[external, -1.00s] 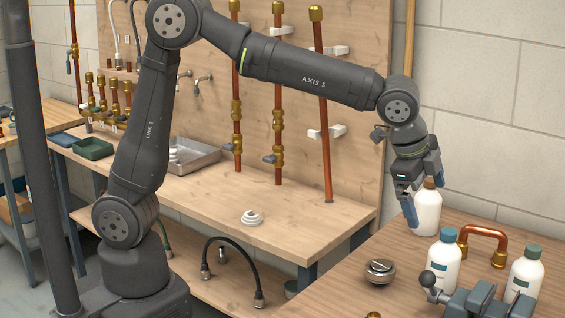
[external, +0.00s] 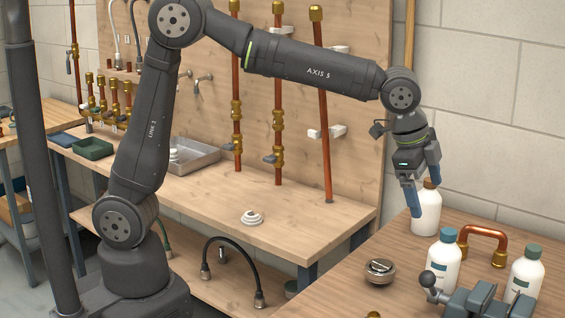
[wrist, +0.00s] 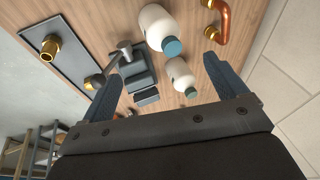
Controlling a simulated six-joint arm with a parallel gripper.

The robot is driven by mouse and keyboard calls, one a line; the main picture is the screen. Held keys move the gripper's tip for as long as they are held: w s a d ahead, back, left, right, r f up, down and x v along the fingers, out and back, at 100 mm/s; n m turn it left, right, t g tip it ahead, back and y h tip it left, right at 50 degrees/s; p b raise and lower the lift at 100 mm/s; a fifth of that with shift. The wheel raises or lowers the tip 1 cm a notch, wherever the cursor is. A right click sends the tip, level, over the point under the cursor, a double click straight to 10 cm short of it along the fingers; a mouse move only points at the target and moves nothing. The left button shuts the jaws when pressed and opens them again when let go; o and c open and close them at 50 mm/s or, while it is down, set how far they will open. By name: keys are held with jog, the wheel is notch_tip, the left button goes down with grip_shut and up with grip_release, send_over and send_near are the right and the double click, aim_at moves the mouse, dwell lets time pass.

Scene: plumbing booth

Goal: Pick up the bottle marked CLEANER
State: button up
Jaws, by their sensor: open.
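Three white bottles stand on the right-hand bench: one with a brown cap (external: 427,217), one with a blue cap (external: 443,265), and one with a teal cap (external: 524,277). No lettering is readable, so I cannot tell which is marked CLEANER. My gripper (external: 424,191) is open and points down, by the brown-capped bottle; one finger overlaps that bottle's left side in the picture. Contact cannot be told. In the wrist view, my gripper (wrist: 162,70) shows its fingers apart, with two capped bottles (wrist: 156,24) (wrist: 181,77) beyond; the brown cap is not visible there.
A grey vise (external: 475,300) stands at the bench front. A bent copper pipe (external: 484,234) lies behind the bottles, and a round metal fitting (external: 380,271) sits to the left. A block wall (external: 495,110) rises behind. Bench surface left of the bottles is mostly clear.

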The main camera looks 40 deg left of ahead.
jog(key=n+g+h, duration=0.2)
send_near(447, 230)
jog(key=x, duration=0.7)
jog(key=shift+w+a+f, duration=0.15)
jog(key=shift+f, duration=0.2)
jog(key=shift+s+d+x, duration=0.1)
jog(key=shift+x, duration=1.2)
jog(key=shift+s+d+x, duration=0.1)
jog(key=shift+x, duration=1.2)
jog(key=shift+r, duration=0.2)
jog(key=c, duration=1.8)
